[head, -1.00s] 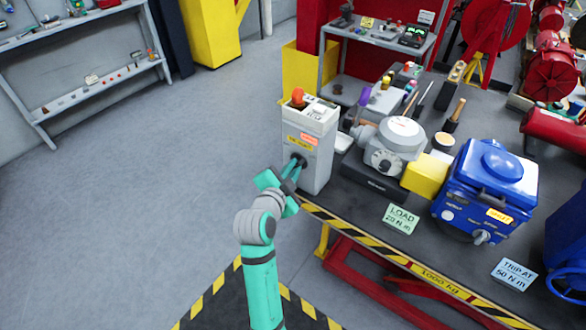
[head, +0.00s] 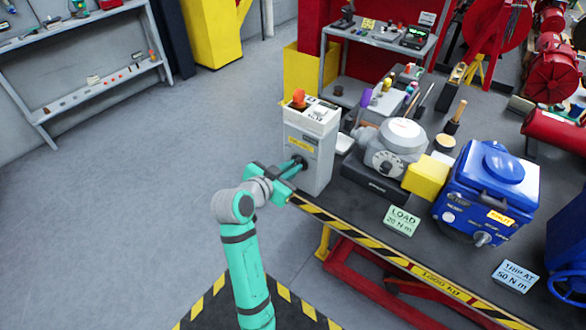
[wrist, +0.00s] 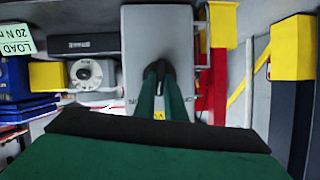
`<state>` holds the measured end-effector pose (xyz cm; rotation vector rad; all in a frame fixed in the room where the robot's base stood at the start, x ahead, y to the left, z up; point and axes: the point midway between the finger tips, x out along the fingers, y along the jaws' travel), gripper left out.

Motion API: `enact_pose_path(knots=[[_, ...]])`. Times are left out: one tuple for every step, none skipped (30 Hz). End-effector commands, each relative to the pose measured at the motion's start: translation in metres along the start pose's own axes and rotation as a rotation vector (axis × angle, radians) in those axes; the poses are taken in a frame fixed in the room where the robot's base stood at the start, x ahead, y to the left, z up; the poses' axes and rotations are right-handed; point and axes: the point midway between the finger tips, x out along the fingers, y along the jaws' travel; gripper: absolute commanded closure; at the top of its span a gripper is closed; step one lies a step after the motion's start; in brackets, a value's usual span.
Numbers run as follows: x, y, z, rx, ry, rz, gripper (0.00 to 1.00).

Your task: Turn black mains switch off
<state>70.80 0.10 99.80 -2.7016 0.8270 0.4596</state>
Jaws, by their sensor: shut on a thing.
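The grey control box (head: 318,165) stands upright at the near left corner of the workbench, with an orange-red knob (head: 299,97) on top. The black mains switch (head: 303,159) is on its front face, mostly covered by my fingers. My gripper (head: 299,166) reaches the front face from the left front and is shut on the switch. In the wrist view, my two green fingers (wrist: 161,75) close around the dark switch handle (wrist: 159,66) in front of the grey box face. The handle's exact angle is hard to tell.
A grey valve actuator (head: 398,145) with a yellow block (head: 427,175) stands right of the box. A blue actuator (head: 487,195) is farther right. A LOAD sign (head: 402,221) lies by the striped bench edge. The floor (head: 130,210) on the left is clear.

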Motion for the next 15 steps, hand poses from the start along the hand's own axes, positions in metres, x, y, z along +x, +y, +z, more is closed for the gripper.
enact_pose_path(knots=[[0.0002,-0.0005,0.0008,-0.042,-0.003,0.02,1.0],[0.0004,-0.0005,0.0009,-0.068,-0.003,0.031,1.0],[0.0006,-0.0012,0.0012,-0.104,-0.003,0.045,1.0],[0.0005,-0.0014,0.0011,-0.131,-0.003,0.057,1.0],[0.0003,-0.002,0.0011,-0.156,-0.003,0.067,1.0],[0.0004,-0.0025,0.0011,-0.192,-0.002,0.082,1.0],[0.0006,-0.0027,0.0015,-0.219,-0.003,0.093,1.0],[0.0007,-0.0028,0.0018,-0.245,-0.004,0.104,1.0],[0.0007,-0.0029,0.0018,-0.28,-0.003,0.119,1.0],[0.0008,-0.0035,0.0021,-0.307,-0.004,0.129,1.0],[0.0008,-0.004,0.0021,-0.334,-0.003,0.14,1.0],[0.0007,-0.0046,0.0021,-0.368,-0.003,0.154,1.0],[0.0008,-0.0047,0.0022,-0.394,-0.003,0.166,1.0],[0.001,-0.0047,0.0026,-0.421,-0.004,0.177,1.0],[0.0012,-0.005,0.0031,-0.454,-0.005,0.191,1.0]])
